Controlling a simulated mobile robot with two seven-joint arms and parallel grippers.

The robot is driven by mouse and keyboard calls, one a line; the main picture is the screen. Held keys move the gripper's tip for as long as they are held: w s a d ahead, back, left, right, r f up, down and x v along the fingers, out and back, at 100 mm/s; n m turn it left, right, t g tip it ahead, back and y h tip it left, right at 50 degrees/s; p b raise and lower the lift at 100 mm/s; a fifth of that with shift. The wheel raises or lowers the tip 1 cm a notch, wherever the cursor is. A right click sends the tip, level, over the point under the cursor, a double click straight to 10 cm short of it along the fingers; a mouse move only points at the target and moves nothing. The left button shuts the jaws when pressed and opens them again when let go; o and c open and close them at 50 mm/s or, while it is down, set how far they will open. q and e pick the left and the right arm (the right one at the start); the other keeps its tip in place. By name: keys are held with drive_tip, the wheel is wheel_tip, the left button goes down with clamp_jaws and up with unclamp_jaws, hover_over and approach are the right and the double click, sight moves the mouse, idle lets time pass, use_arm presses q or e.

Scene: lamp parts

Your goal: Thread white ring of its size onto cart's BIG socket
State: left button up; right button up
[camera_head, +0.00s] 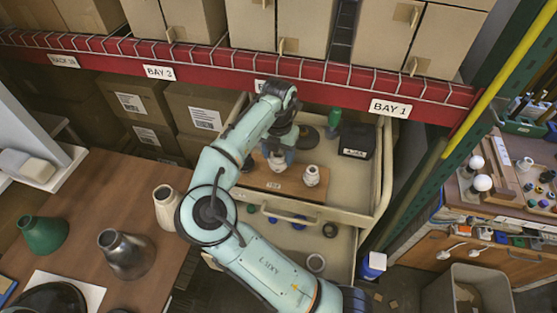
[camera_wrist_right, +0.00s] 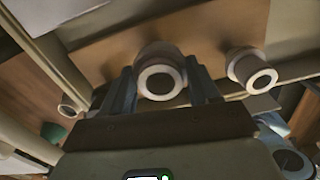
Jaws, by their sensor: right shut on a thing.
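The cart (camera_head: 377,190) is beige, with a brown board (camera_head: 255,178) on its top tier. Two white sockets stand on the board: one (camera_head: 311,175) is free, the other (camera_head: 277,160) is under my right gripper (camera_head: 278,148). In the right wrist view my right gripper (camera_wrist_right: 162,88) has its fingers on both sides of a white ring-shaped piece (camera_wrist_right: 142,82), shut on it. I cannot tell whether this ring is around the socket or above it. The free socket (camera_wrist_right: 252,72) shows to the right there. Another white ring (camera_head: 316,262) lies on the lower tier. My left gripper is out of view.
A black box (camera_head: 356,139) and a green bottle (camera_head: 333,122) stand at the cart's back. Left is a table with a green shade (camera_head: 43,234) and a metal shade (camera_head: 127,255).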

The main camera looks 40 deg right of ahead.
drive_tip(key=shift+d+r+m, duration=0.1)
drive_tip(key=shift+d+m, duration=0.1)
drive_tip(key=shift+m, duration=0.3)
drive_tip(key=shift+a+m, duration=0.15)
drive_tip(key=shift+m, duration=0.15)
drive_tip(key=shift+r, duration=0.1)
drive_tip(key=o, duration=1.1)
drive_tip(key=shift+o, duration=0.2)
